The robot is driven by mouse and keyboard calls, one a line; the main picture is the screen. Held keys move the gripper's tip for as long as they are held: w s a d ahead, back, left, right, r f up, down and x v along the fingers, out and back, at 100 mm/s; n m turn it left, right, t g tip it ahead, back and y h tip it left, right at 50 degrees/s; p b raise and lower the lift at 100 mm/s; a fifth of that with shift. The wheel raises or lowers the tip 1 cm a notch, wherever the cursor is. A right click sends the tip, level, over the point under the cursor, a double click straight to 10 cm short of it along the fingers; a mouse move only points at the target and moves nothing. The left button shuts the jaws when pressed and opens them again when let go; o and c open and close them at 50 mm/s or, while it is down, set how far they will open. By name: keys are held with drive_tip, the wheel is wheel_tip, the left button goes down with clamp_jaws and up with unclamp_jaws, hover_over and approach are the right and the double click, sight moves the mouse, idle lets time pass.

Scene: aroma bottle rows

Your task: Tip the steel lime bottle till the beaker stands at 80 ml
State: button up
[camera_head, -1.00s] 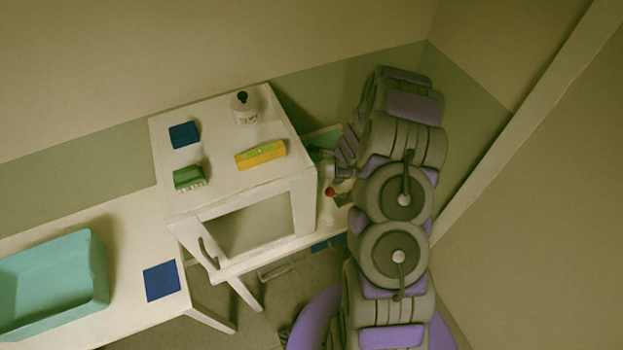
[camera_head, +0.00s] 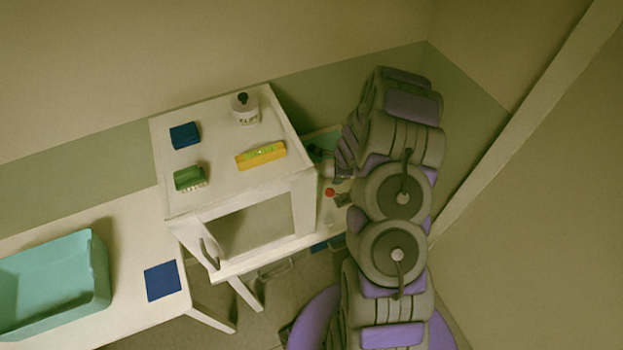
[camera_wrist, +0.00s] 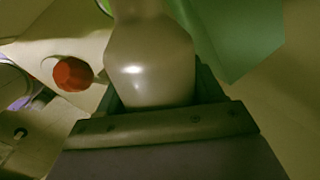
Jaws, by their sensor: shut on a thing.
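A smooth grey, metallic-looking bottle (camera_wrist: 150,65) fills the middle of the wrist view, its upper end cut off by the frame edge. My gripper (camera_wrist: 158,88) is shut on it, with a dark finger on each side of its body. I cannot read a label on it. In the head view my arm's end is mostly hidden at the right of the white stand, and the bottle cannot be made out there. I cannot pick out the beaker or any liquid level in either view.
A red knob-like thing (camera_wrist: 72,74) is left of the bottle; it also shows in the head view (camera_head: 330,192). A green block-like thing (camera_wrist: 238,35) is close at the right. The white stand (camera_head: 215,190) holds a white bottle (camera_head: 245,112), a yellow level (camera_head: 261,155) and other items.

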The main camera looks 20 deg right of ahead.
drive_tip(key=shift+f+b, duration=0.1)
drive_tip(key=shift+b, duration=0.2)
drive_tip(key=shift+y+b, duration=0.4)
drive_tip(key=shift+d+t+y+b, duration=0.1)
drive_tip(key=shift+t+y+b, duration=0.45)
drive_tip(key=shift+y, duration=0.25)
drive_tip(key=y, duration=0.1)
drive_tip(key=a+r+t+y+b, duration=0.1)
drive_tip(key=shift+w+a+m+y, duration=0.2)
drive_tip(key=shift+m+y, duration=0.1)
drive_tip(key=shift+m, duration=0.1)
drive_tip(key=shift+w+a+r+t+y+b, duration=0.1)
drive_tip(key=shift+a+r+t+y+b, duration=0.15)
drive_tip(key=shift+y, duration=0.35)
drive_tip(key=shift+w+a+r+t+y+b, duration=0.1)
drive_tip(key=shift+t+y+b, duration=0.25)
drive_tip(key=shift+y, duration=0.25)
drive_tip(key=shift+a+r+m, duration=0.15)
drive_tip(key=shift+m, duration=0.15)
